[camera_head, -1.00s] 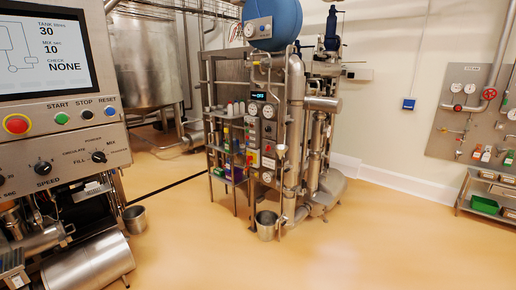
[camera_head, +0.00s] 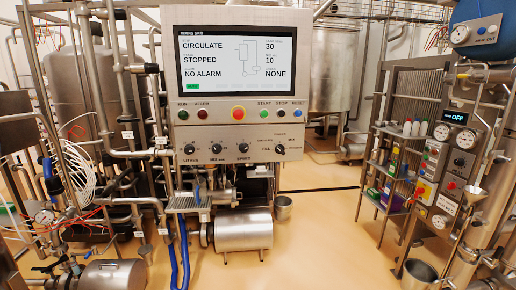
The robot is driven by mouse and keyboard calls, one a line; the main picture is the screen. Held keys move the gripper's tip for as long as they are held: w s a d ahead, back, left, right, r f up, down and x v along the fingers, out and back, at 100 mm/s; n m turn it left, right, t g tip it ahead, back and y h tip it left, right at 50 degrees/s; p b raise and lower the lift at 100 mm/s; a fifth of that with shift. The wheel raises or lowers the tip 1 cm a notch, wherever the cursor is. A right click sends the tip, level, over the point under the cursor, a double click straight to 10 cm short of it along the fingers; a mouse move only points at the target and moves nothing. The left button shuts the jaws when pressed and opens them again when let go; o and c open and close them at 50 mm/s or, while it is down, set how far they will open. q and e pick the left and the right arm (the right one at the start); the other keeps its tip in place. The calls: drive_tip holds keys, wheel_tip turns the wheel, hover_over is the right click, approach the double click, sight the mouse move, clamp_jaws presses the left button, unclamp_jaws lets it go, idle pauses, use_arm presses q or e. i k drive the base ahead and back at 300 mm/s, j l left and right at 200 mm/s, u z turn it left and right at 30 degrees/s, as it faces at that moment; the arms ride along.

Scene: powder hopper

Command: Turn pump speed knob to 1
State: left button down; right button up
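The mixing skid control panel (camera_head: 240,120) stands ahead at the centre of the head view. Its lower row holds a black knob labelled SPEED (camera_head: 243,147), right of the MIX sec knob (camera_head: 217,148) and the LITRES knob (camera_head: 190,149). The mode selector (camera_head: 280,149) sits further right, with FILL among its labels. The SPEED knob's dial marks and exact setting are too small to read. The screen (camera_head: 237,60) reads CIRCULATE, STOPPED, NO ALARM, TANK 30, MIX 10 and CHECK NONE. Neither gripper is in view.
A red stop button (camera_head: 238,113) sits above the knobs. Below the panel are a steel motor or pump body (camera_head: 244,230) and blue hoses (camera_head: 184,250). Pipes and tanks fill the left. A steel rack unit (camera_head: 420,110) stands at right. Open floor (camera_head: 330,240) lies between.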

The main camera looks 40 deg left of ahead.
sight(243, 147)
drive_tip(key=u, duration=1.45)
